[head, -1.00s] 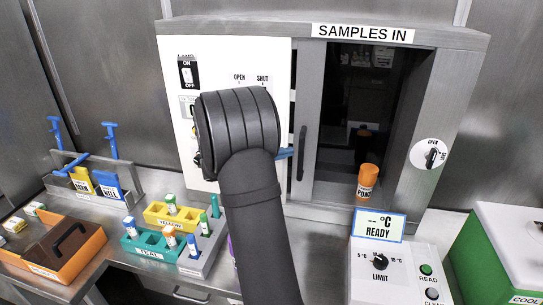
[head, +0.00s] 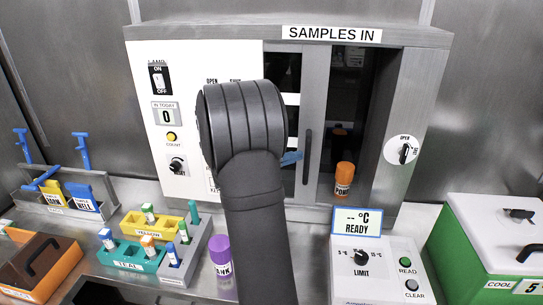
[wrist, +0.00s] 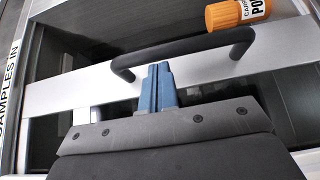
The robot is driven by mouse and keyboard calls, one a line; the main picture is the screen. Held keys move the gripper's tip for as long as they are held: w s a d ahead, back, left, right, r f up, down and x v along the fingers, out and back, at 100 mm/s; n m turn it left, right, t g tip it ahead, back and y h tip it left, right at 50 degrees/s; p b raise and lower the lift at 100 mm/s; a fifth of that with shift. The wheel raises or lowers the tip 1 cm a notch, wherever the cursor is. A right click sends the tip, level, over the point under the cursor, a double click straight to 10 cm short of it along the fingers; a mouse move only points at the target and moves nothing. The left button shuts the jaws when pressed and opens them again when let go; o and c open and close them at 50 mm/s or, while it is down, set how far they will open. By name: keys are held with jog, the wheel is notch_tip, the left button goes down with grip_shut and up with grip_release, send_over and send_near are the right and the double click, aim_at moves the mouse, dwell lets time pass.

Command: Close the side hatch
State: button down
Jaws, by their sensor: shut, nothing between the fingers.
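The side hatch is a sliding glass door with a grey frame (head: 316,105) under the SAMPLES IN sign. It covers the left part of the cabinet opening; a dark gap stands open on its right. Its black upright handle (head: 307,157) also shows in the wrist view (wrist: 185,50). My gripper (head: 293,158) is shut and empty, its blue fingertips just left of the handle in the head view. In the wrist view the fingertips (wrist: 158,70) are close against the handle bar; whether they touch is unclear. My arm hides part of the door's left side.
An orange-capped bottle (head: 344,180) stands at the open gap, right of the handle. An OPEN dial (head: 404,151) is on the right frame. A READY box (head: 372,262), green cooler (head: 470,225), purple-capped bottle (head: 221,262) and vial racks (head: 150,225) stand in front.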

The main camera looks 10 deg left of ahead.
jog(key=d, duration=1.7)
jog(key=shift+d, duration=0.35)
jog(key=shift+r, duration=0.1)
jog(key=shift+s, duration=0.1)
jog(key=v, duration=1)
jog(key=shift+a, duration=0.25)
jog(key=x, duration=1)
